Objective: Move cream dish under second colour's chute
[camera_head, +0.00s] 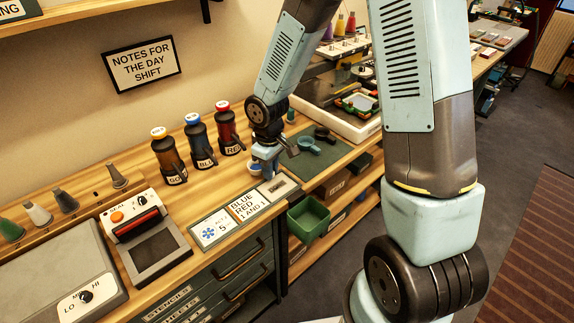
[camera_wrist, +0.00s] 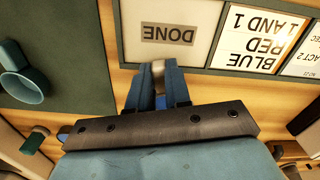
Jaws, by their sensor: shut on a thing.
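My gripper (camera_head: 266,172) is low over the counter, to the right of the red dispenser, and is shut on a small pale thing, seemingly the cream dish (camera_head: 254,169). My fingers hide most of it. In the wrist view my gripper (camera_wrist: 158,85) has its fingers close together, with a bit of blue between them. Three dark dispensers stand in a row along the wall: the orange-capped one (camera_head: 168,160), the blue one (camera_head: 200,146) and the red one (camera_head: 229,132). The order card (camera_head: 248,203) reads "BLUE RED 1 AND 1".
A plate marked DONE (camera_wrist: 171,32) lies just beyond my fingertips. A teal scoop (camera_head: 308,146) rests on a dark green mat (camera_head: 322,165). A green bin (camera_head: 309,217) hangs below the counter's front edge. A sealing machine (camera_head: 140,225) stands left. Bare counter lies before the dispensers.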

